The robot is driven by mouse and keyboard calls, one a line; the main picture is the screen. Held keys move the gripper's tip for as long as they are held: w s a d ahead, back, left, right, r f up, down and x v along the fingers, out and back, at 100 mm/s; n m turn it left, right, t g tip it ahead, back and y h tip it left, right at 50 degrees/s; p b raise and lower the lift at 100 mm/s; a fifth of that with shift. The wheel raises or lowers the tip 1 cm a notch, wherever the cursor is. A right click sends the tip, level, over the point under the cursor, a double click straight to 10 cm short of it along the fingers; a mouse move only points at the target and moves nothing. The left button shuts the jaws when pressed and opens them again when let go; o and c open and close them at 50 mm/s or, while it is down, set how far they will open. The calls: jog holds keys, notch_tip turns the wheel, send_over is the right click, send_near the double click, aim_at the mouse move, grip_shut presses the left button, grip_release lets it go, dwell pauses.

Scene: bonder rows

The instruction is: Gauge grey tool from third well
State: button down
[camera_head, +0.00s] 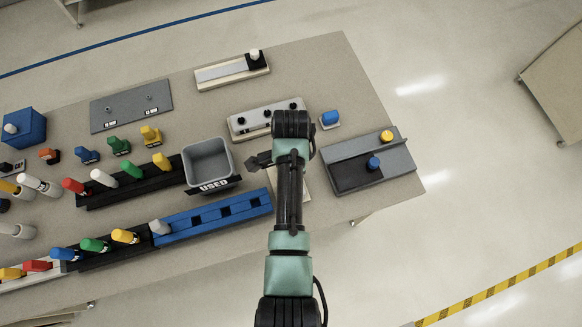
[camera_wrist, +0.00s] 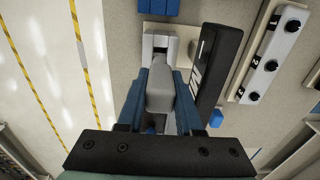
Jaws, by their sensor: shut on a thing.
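In the wrist view my gripper (camera_wrist: 160,98) is shut on a grey tool (camera_wrist: 160,84), held lengthwise between the blue-grey fingers. The tool's far end is at a small light-grey block fixture (camera_wrist: 147,47) on a pale base; I cannot tell whether they touch. In the head view the arm hides the gripper, the held tool and most of that fixture; a pale plate (camera_head: 304,182) shows beside the arm. The blue rack (camera_head: 212,216) with dark wells lies left of the arm. Another grey tool (camera_head: 159,227) stands at its left end.
A black labelled box (camera_wrist: 218,62) stands close right of the fixture in the wrist view, with a numbered knob panel (camera_wrist: 272,58) beyond. The USED bin (camera_head: 208,162) and racks of coloured tools (camera_head: 131,171) lie left. A grey tray (camera_head: 366,165) lies right.

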jog(key=shift+f+b, duration=1.1)
jog(key=shift+f, duration=0.5)
jog(key=shift+f+b, duration=0.45)
jog(key=shift+f, duration=0.25)
jog(key=shift+f, duration=0.2)
dwell(0.6)
jog(key=shift+f+b, duration=0.8)
jog(key=shift+f, duration=0.1)
jog(key=c, duration=0.5)
grip_release()
